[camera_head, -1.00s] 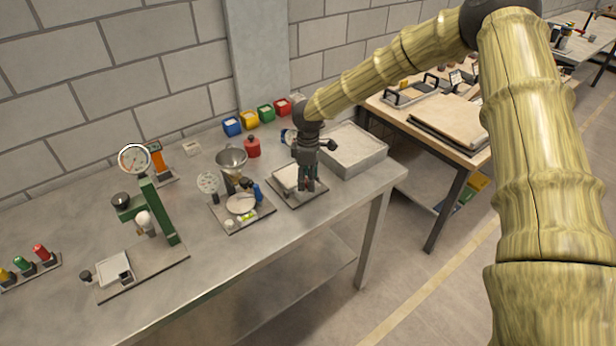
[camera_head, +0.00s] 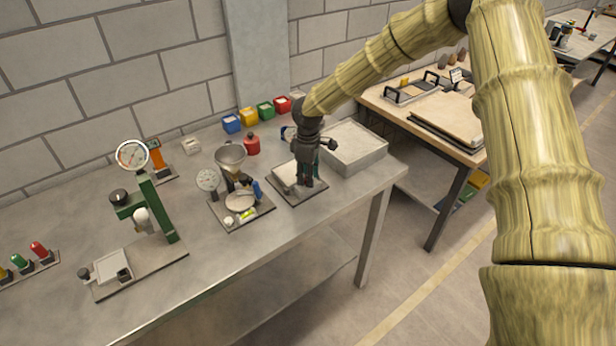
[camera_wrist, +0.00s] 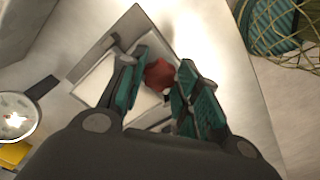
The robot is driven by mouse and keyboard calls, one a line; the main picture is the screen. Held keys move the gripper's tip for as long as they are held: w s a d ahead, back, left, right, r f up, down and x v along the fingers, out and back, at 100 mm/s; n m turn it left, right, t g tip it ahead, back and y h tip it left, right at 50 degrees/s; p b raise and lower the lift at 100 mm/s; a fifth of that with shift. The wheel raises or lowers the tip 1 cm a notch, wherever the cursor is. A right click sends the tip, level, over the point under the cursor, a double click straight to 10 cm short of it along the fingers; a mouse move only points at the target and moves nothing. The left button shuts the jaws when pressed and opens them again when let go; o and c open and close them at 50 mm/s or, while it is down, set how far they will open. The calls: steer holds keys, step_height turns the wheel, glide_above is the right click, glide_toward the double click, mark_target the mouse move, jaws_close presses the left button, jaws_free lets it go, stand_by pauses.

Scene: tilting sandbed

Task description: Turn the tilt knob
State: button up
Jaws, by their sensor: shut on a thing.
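A red knob (camera_wrist: 160,74) shows in the wrist view between the teal fingers of my gripper (camera_wrist: 163,80). The fingers are closed around it, one on each side. Beside the knob is the small sandbed's pale, light-topped tray (camera_wrist: 95,82) on a grey plate. In the head view my gripper (camera_head: 308,182) points down over the right part of this device's plate (camera_head: 297,197); the pale tray sits just left of the fingers. The knob is hidden behind my gripper there.
A grey sand-filled box (camera_head: 356,147) stands close at the right. A stand with a funnel (camera_head: 231,158) and dial (camera_head: 207,180) is at the left. Several coloured bins (camera_head: 264,110) and a red bottle (camera_head: 252,145) are behind. The table's front edge is near.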

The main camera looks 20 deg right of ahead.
steer(key=m+b, duration=0.1)
steer(key=m, duration=0.3)
steer(key=shift+w+r+b, duration=0.1)
steer(key=shift+b, duration=0.3)
steer(key=m+b, duration=0.1)
steer(key=m, duration=0.8)
steer(key=shift+m+b, duration=0.3)
steer(key=shift+b, duration=0.05)
steer(key=shift+m, duration=2)
steer(key=o, duration=1)
